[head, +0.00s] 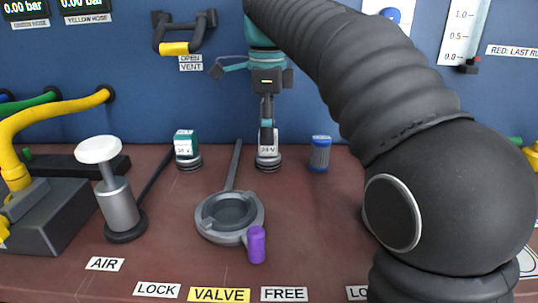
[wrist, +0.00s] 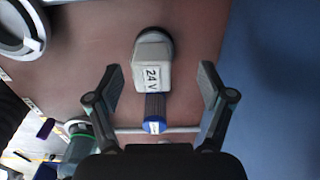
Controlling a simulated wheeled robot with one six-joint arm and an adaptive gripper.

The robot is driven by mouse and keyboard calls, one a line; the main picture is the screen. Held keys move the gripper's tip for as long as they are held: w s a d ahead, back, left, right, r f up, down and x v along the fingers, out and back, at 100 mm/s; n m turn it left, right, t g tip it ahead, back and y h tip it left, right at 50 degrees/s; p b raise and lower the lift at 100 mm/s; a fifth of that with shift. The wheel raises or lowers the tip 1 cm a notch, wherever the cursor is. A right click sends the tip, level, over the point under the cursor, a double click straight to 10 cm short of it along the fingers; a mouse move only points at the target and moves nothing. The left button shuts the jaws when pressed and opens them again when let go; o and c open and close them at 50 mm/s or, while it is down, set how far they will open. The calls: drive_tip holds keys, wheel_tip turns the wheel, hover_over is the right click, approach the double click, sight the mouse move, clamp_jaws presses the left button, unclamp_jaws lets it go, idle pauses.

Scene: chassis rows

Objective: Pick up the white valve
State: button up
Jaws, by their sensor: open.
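The white valve (head: 268,151) is a small block labelled 24 V on a dark round base, near the back wall. In the wrist view the white valve (wrist: 147,82) lies between my two fingers, with a gap on each side. My gripper (head: 267,124) points down just above it, and one finger partly overlaps its top. In the wrist view my gripper (wrist: 158,70) is open and empty. A grey ring fixture with a purple handle (head: 256,244) stands in front, behind the VALVE label.
A white-topped plunger (head: 118,198) and yellow hose are at the left. The blue wall is close behind. My arm hides the right side.

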sight(268, 147)
drive_tip(key=f, duration=0.2)
drive_tip(key=s+f+b, duration=0.1)
drive_tip(key=f, duration=0.1)
drive_tip(key=shift+d, duration=0.1)
drive_tip(key=shift+w+f+b, duration=0.1)
drive_tip(key=shift+f+b, duration=0.2)
drive_tip(key=shift+f, duration=0.35)
drive_tip(key=c, duration=1.5)
drive_tip(key=shift+c, duration=0.2)
drive_tip(key=shift+r, duration=0.55)
drive_tip(key=r, duration=0.2)
drive_tip(key=d+r+p, duration=0.1)
drive_tip(key=r, duration=0.1)
drive_tip(key=shift+w, duration=0.15)
drive_tip(key=d+r+p, duration=0.1)
drive_tip(key=d+r, duration=0.2)
drive_tip(key=d, duration=0.2)
drive_tip(key=w+d+r+p, duration=0.1)
drive_tip(key=d+r, duration=0.2)
drive_tip(key=d, duration=0.2)
drive_tip(key=shift+d, duration=0.3)
